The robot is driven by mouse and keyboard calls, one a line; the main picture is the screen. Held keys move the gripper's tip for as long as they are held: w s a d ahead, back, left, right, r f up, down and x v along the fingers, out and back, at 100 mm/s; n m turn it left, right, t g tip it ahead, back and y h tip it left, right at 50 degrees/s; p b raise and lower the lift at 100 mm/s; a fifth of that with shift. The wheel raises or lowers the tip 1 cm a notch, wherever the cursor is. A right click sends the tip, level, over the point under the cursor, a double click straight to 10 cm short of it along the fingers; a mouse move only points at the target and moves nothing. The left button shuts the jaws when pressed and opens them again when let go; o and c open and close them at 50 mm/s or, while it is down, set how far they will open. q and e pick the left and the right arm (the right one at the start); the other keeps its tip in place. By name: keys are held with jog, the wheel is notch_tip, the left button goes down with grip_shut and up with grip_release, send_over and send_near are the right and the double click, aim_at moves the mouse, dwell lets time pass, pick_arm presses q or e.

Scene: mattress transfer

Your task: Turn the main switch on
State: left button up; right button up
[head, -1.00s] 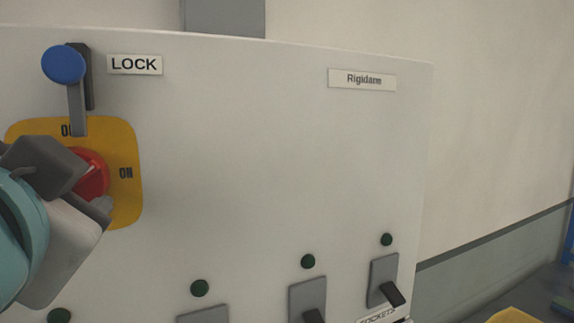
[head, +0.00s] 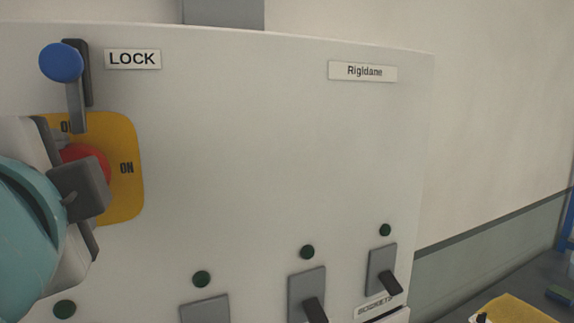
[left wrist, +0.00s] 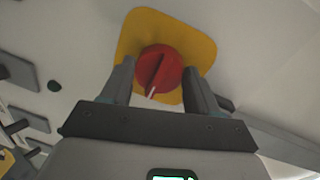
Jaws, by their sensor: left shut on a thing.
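The main switch is a red rotary knob (head: 86,163) on a yellow plate (head: 128,190) marked "ON" at its right; a mark above is partly hidden. My left gripper (head: 72,178) is at the knob, one dark finger in front of its lower right. In the left wrist view the red knob (left wrist: 158,68) sits between the two fingers of my left gripper (left wrist: 160,76), which is shut on it. A pale pointer line shows on the knob's lower part. My right gripper is not in view.
A blue-ended lever (head: 62,62) stands above the plate, next to a "LOCK" label (head: 132,59). Several small switches, including one at the right (head: 383,270), and dark green lamps (head: 307,252) line the lower panel. The panel's middle (head: 250,150) is clear.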

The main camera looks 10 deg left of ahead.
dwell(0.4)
pick_arm(q)
jog(key=o, duration=0.9)
jog(key=shift+a, duration=0.1)
jog(key=shift+o, duration=0.8)
jog(key=shift+w+a, duration=0.15)
jog(key=shift+w, duration=0.05)
jog(key=shift+s+d, duration=0.15)
jog(key=shift+d, duration=0.1)
